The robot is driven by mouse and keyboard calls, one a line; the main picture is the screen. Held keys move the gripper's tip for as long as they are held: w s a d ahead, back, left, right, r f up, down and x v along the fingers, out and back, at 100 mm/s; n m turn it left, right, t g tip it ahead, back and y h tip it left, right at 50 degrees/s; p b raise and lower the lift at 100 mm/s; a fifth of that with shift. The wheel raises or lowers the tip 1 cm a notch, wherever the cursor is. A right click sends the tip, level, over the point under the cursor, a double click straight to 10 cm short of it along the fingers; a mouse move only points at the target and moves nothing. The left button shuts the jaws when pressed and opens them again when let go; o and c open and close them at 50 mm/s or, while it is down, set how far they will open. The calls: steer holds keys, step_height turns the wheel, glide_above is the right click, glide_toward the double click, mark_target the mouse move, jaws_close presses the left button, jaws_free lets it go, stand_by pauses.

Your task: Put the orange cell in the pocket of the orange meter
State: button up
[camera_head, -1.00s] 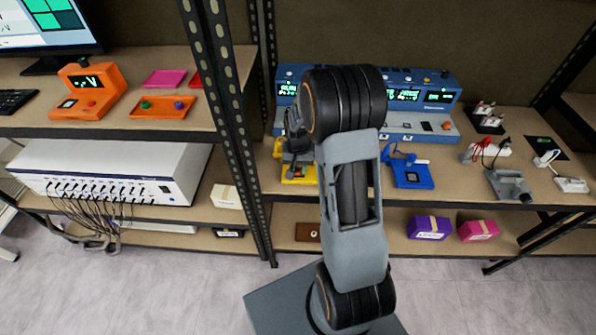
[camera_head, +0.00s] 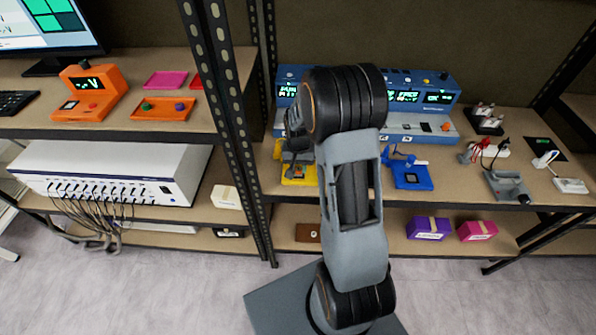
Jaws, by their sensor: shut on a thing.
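The orange meter (camera_head: 103,84) stands on the left shelf, with a lit display on its upright part. Its base has a small dark recess at the left and a red knob at the right. I cannot make out the orange cell as a separate thing. My arm stands in the middle of the view and hides much of the right-hand bench. A dark part at its left, seemingly my gripper (camera_head: 296,144), shows above a yellow device (camera_head: 299,174). Its fingertips are hidden or too small to see. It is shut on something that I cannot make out.
An orange tray (camera_head: 163,115) with a green and a purple piece and a pink tray (camera_head: 165,80) lie right of the meter. A black perforated post (camera_head: 226,110) separates the shelves. A blue device (camera_head: 408,175) and a blue instrument (camera_head: 440,105) stand at the right.

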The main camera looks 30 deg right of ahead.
steer(key=shift+r+p, duration=1.35)
steer(key=shift+r, duration=0.7)
